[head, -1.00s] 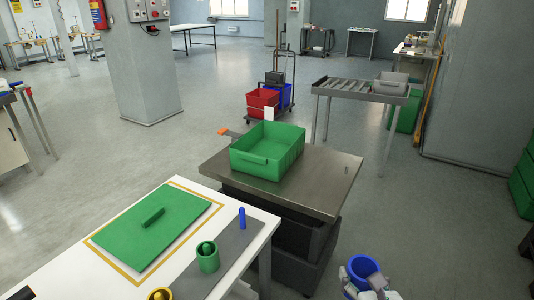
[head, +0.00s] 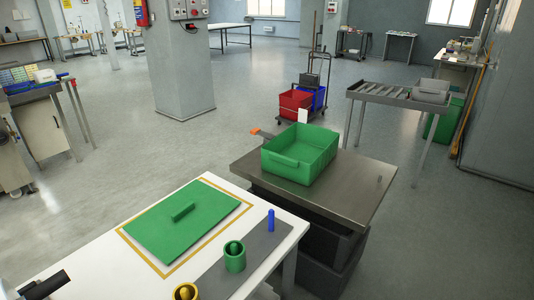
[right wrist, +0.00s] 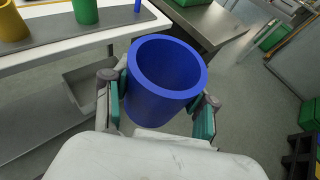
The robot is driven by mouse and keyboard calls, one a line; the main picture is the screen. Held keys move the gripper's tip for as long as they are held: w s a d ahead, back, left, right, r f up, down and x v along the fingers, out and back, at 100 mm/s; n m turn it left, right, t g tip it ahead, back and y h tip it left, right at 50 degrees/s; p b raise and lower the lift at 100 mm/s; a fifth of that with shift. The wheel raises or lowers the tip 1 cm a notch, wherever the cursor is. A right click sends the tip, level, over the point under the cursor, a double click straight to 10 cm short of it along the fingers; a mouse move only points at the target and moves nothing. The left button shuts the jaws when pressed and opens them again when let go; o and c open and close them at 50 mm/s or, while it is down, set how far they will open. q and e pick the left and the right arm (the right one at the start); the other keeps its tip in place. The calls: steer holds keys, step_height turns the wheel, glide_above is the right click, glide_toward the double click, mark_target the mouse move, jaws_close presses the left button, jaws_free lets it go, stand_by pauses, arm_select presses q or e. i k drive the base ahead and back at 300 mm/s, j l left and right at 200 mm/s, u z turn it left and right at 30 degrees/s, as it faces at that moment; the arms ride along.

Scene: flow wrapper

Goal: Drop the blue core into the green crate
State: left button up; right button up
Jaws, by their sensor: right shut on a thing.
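The blue core (right wrist: 160,110) is a thick-walled hollow cylinder, open at the top. In the right wrist view my right gripper (right wrist: 160,97) is shut on it, with one finger on each side of its outer wall. The core looks roughly upright, and free floor shows below it. The green crate (head: 299,154) is open-topped and stands on a steel-topped cart (head: 341,197) in the head view; I see nothing inside it. The blue core and right gripper are outside the head view.
A white table at front left carries a green board (head: 182,221), a green cylinder (head: 235,259) and a yellow cylinder (head: 185,291) around pegs, and a bare blue peg (head: 271,220). Red and blue bins (head: 295,102) stand behind the crate. Floor right of the cart is clear.

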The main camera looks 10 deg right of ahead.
mark_target(305, 159)
steer(key=i+l+u, duration=0.6)
steer(key=l, duration=0.15)
steer(key=i+l+u, duration=0.25)
steer(key=l, duration=0.15)
steer(key=i+l, duration=0.1)
steer(key=l, duration=0.25)
steer(key=i+l, duration=0.15)
steer(key=l, duration=0.15)
steer(key=i+l, duration=0.1)
steer(key=l, duration=0.25)
steer(key=i+l, duration=0.1)
steer(key=l, duration=0.25)
steer(key=j+u, duration=0.05)
